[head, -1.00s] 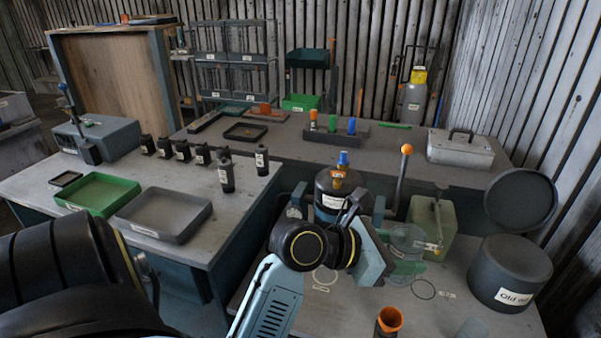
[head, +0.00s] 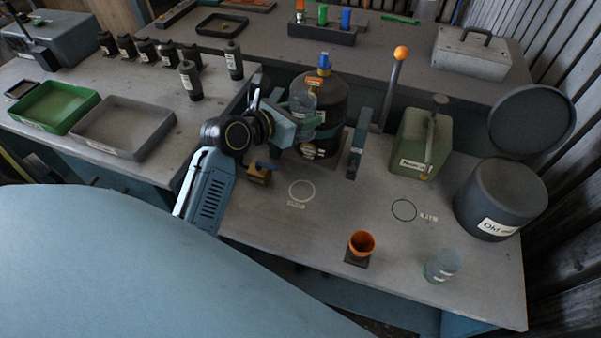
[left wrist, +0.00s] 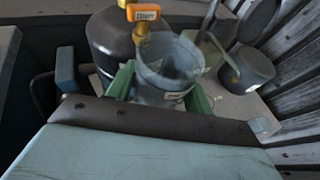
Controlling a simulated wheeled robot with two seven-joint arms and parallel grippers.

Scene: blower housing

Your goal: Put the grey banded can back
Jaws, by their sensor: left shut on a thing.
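My left gripper (head: 300,118) is shut on a see-through, greyish vessel (head: 303,100). In the left wrist view, the green fingers (left wrist: 160,92) clasp the vessel (left wrist: 170,62) from both sides. It is held above the bench, in front of the black drum (head: 325,105) and close by its orange-tagged tap (head: 315,82). I cannot tell whether it touches the tap. Its markings are too faint to confirm a band. A white ring (head: 302,190) and a dark ring (head: 404,210), both labelled, are empty on the bench. My right gripper is not in view.
A second clear vessel (head: 441,266) and an orange cup (head: 361,243) stand at the bench front. A green can (head: 422,145) and a large dark drum (head: 500,198) stand to the right. A lever with an orange knob (head: 401,53) rises behind. The bench between the rings is clear.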

